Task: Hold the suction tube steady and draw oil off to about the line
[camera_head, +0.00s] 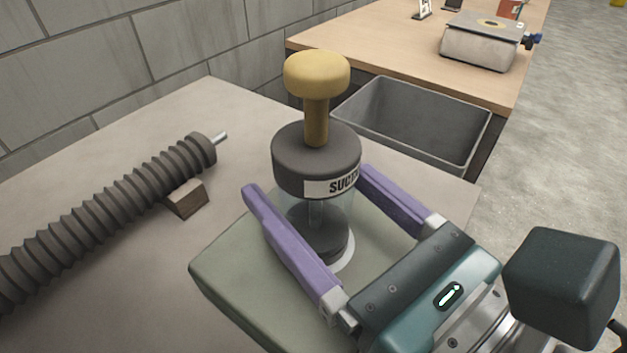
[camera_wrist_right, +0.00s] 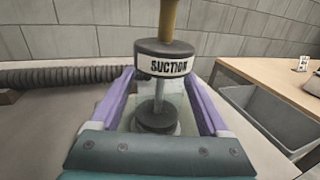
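The suction tube (camera_head: 300,165) stands upright on a green-grey pad (camera_head: 225,268). It has a dark cap labelled SUCTION, a clear lower body with a thin rod inside, and a dark base or filling; I cannot tell which. A yellow knob (camera_head: 317,75) on a stem rises from the cap. It also shows in the right wrist view (camera_wrist_right: 165,53). My right gripper (camera_head: 308,181) is open, its two purple fingers either side of the clear body below the cap, with gaps visible in the wrist view. No level line can be made out. My left gripper is not in view.
A ribbed dark hose (camera_head: 110,205) lies at left, near a small wooden block (camera_head: 186,199). A grey open bin (camera_head: 415,115) stands behind to the right. A wooden table (camera_head: 390,45) farther back carries a grey device (camera_head: 482,42). A block wall runs behind.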

